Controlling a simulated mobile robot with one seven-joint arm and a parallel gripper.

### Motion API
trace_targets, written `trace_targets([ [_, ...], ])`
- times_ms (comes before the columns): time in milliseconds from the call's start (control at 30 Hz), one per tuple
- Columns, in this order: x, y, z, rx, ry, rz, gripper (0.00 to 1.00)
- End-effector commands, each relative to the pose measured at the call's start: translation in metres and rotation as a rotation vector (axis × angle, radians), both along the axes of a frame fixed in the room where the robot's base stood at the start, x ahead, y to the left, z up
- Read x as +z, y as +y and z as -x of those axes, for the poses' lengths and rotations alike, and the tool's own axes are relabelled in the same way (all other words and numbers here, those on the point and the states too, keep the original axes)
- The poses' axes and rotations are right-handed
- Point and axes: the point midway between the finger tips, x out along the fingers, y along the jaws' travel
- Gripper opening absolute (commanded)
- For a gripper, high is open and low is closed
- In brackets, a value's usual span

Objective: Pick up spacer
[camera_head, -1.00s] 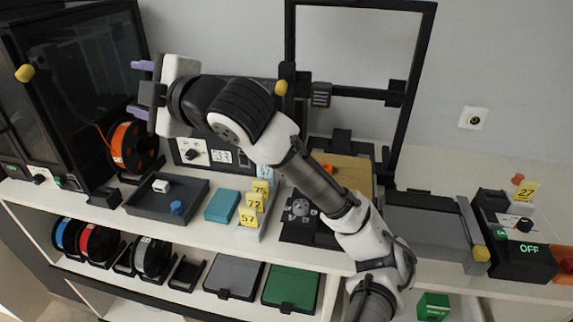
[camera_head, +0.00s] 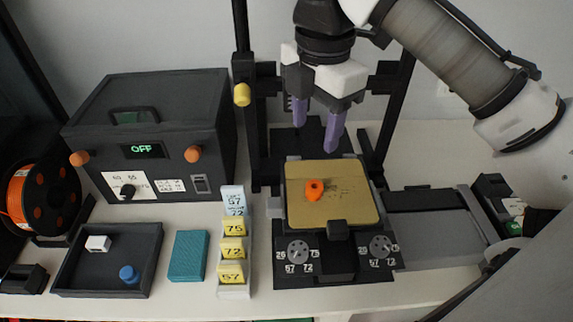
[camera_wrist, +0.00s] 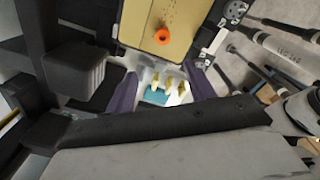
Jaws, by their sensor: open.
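A small orange ring, which looks like the spacer (camera_head: 314,190), sits on the gold plate (camera_head: 358,205) of the printer. In the wrist view the orange ring (camera_wrist: 162,36) is on the gold plate (camera_wrist: 190,22) near its edge. My gripper (camera_head: 313,136) is open, with its two purple fingers pointing down and apart. It hangs behind and above the plate in the head view, with nothing between the fingers. In the wrist view the fingers (camera_wrist: 162,88) stand to either side, with the ring beyond them.
The black printer frame (camera_head: 240,45) stands close around my gripper. Left of the plate are a holder with yellow number tags (camera_head: 234,292), a teal block (camera_head: 188,256) and a dark tray (camera_head: 75,280) with a white and a blue piece. A black box marked OFF (camera_head: 88,130) stands behind.

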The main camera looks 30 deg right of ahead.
Motion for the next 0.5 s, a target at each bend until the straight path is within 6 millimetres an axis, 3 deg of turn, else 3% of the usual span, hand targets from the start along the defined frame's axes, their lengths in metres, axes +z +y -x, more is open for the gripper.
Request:
trace_targets([
  [167,-0.006,-0.006,0.012,-0.009,0.038,-0.002,0.54],
  [500,-0.067,-0.006,0.011,-0.01,0.035,0.0,0.54],
])
